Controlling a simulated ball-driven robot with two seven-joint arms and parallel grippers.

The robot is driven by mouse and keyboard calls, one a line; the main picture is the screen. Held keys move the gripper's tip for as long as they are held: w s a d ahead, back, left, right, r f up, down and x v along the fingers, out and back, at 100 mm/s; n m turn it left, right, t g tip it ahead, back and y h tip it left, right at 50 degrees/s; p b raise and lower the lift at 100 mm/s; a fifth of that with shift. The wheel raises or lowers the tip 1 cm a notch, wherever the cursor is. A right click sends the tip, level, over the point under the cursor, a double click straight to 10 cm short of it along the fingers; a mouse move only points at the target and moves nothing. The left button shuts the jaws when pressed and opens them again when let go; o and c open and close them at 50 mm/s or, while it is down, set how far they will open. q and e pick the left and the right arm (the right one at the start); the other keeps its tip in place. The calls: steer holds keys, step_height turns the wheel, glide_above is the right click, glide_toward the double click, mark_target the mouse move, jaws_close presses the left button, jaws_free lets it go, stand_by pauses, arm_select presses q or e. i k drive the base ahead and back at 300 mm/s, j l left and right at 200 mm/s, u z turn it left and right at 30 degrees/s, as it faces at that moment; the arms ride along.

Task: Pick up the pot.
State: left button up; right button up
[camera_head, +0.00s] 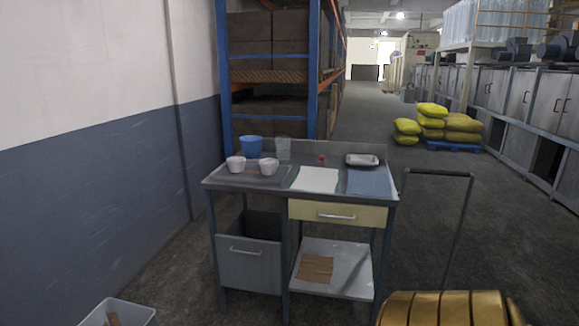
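I cannot tell for sure which thing is the pot. A blue pot-like container (251,147) stands at the back left of a grey metal worktable (228,188). Two small white cups (236,164) stand in front of it on a grey tray or board. A clear glass-like container (283,149) stands to its right. All of these look upright. Neither of my grippers is in view, and nothing is seen touching these things.
On the table are white paper (317,179), a blue sheet (368,182) and a small metal tray (362,160). A golden ribbed object (445,309) and a dark upright handle frame (457,235) stand at right. A white bin (118,313) is at lower left.

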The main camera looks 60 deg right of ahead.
mark_target(236, 164)
steer(key=z, duration=1.6)
